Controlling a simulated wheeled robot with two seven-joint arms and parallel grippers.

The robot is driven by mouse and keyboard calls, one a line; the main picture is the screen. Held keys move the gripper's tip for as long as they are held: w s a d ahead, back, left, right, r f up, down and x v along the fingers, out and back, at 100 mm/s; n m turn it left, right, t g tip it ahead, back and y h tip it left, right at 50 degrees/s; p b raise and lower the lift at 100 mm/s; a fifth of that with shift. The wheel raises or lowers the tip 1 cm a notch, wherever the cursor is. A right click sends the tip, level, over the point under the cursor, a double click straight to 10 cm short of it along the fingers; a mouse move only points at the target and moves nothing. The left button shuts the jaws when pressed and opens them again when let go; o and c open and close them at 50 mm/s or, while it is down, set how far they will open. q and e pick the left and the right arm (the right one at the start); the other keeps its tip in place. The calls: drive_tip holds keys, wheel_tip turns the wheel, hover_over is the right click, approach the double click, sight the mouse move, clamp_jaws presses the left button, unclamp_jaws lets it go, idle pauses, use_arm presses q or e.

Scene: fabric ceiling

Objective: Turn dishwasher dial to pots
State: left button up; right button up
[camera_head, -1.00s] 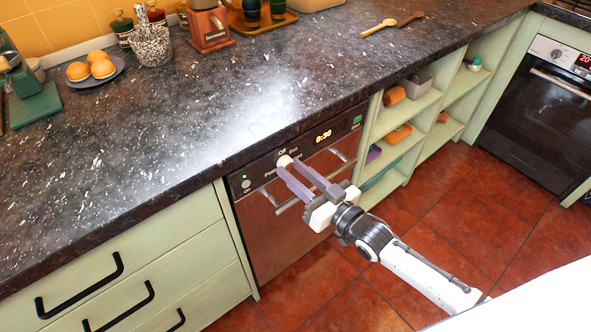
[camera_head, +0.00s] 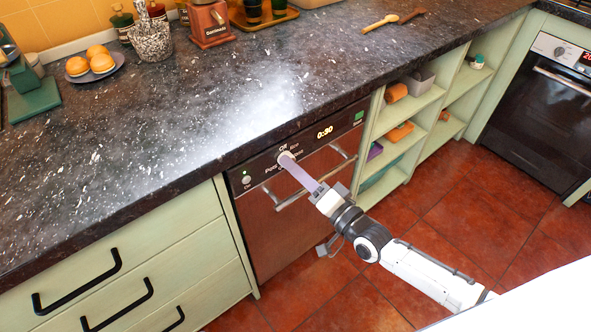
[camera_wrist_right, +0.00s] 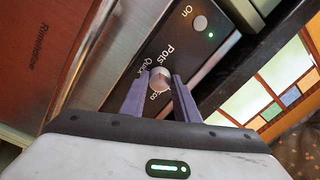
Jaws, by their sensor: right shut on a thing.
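The dishwasher dial (camera_head: 285,157) is a small pale knob on the dark control panel, under the counter edge. In the right wrist view the dial (camera_wrist_right: 159,77) sits between the two purple fingers of my right gripper (camera_wrist_right: 160,84), which is shut on it. Around it I read "Pots", "Quick" and part of "Eco". Which label the dial points at I cannot tell. In the head view my right gripper (camera_head: 290,163) reaches the dial from the lower right, one finger mostly hiding the other. My left gripper is not in view.
The On button (camera_head: 247,180) with a green light is left of the dial. A display (camera_head: 324,132) and green button (camera_head: 358,117) are to its right. The counter (camera_head: 200,110) overhangs above. Open shelves (camera_head: 400,120) stand to the right.

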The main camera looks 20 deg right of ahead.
drive_tip(key=shift+m, duration=1.1)
drive_tip(key=o, duration=1)
drive_tip(key=shift+o, duration=0.2)
drive_tip(key=v, duration=1)
drive_tip(key=shift+s, duration=0.15)
